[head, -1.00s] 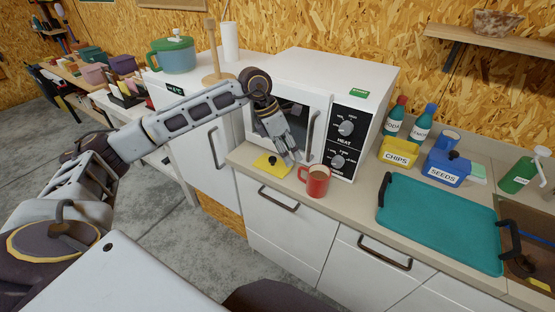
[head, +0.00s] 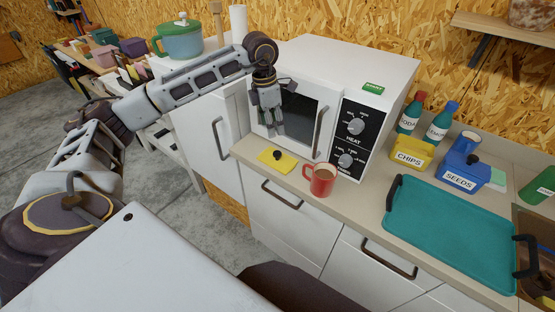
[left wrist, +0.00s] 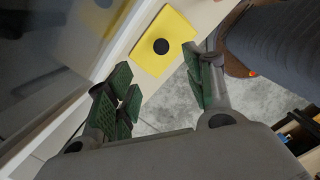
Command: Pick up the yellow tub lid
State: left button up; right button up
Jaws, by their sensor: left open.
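The yellow tub lid (head: 277,160) is a flat yellow square with a black knob on top. It lies on the counter in front of the microwave, left of the red mug. My left gripper (head: 278,132) is above and slightly behind the lid, its fingers pointing down in front of the microwave door. In the left wrist view the lid (left wrist: 164,45) shows beyond the fingertips, with its black knob in full view. The left gripper (left wrist: 162,78) is open and empty, apart from the lid. My right gripper is not in view.
The red mug (head: 320,180) of brown drink stands just right of the lid. The white microwave (head: 356,72) stands close behind. A teal tray (head: 455,232) lies farther right, with the yellow chips tub (head: 410,154) and blue seeds tub (head: 461,172) behind it.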

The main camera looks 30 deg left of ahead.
pick_arm(q)
send_over(277, 153)
jog(key=f, duration=0.7)
jog(key=shift+s+a+f+p, duration=0.15)
jog(key=shift+a+f+p, duration=0.15)
jog(key=shift+f, duration=0.3)
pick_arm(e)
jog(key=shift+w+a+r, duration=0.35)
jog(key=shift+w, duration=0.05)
pick_arm(q)
jog(key=shift+d+f, duration=0.1)
jog(key=shift+f, duration=0.4)
jog(key=f, duration=0.1)
jog(key=f+p, duration=0.1)
jog(key=shift+d+f, duration=0.2)
jog(key=shift+f, duration=0.15)
jog(key=shift+w+f, duration=0.25)
jog(key=shift+f, duration=0.5)
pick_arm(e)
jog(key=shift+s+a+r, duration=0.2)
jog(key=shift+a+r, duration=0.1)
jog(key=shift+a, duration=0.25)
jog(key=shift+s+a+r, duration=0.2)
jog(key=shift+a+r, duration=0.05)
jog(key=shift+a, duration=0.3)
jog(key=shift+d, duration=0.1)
